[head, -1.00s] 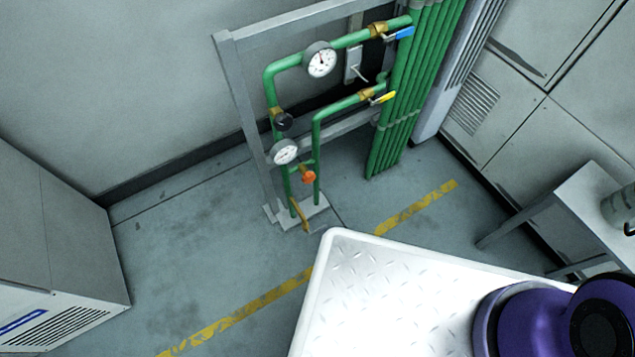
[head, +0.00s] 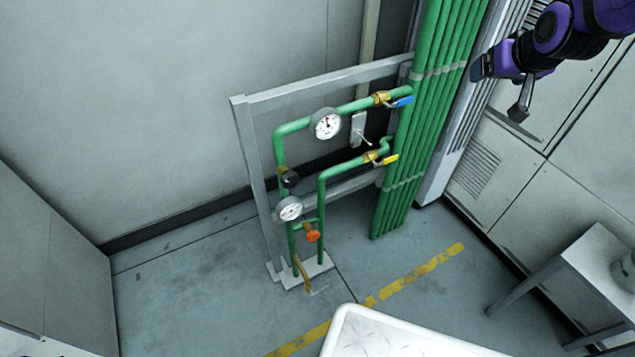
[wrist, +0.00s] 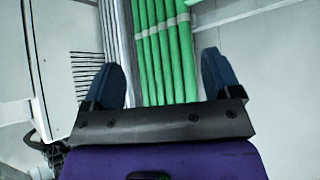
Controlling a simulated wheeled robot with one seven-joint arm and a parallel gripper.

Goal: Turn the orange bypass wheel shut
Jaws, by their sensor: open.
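The orange bypass wheel (head: 312,235) sits low on the green pipework, on a short cross pipe between the two upright pipes, in the head view. It is small there, and how far it is turned cannot be told. My gripper (head: 498,88) is at the upper right of the head view, well above and to the right of the wheel, touching nothing. In the wrist view my gripper (wrist: 163,80) shows two blue fingers spread wide with nothing between them. Green vertical pipes (wrist: 160,40) lie beyond the fingers. The wheel is not in the wrist view.
Gauges (head: 326,124) (head: 289,209), a black knob (head: 290,179), a blue lever (head: 404,101) and a yellow lever (head: 389,159) crowd the pipework. A grey frame (head: 251,170) surrounds it. A grey table (head: 600,262) stands right.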

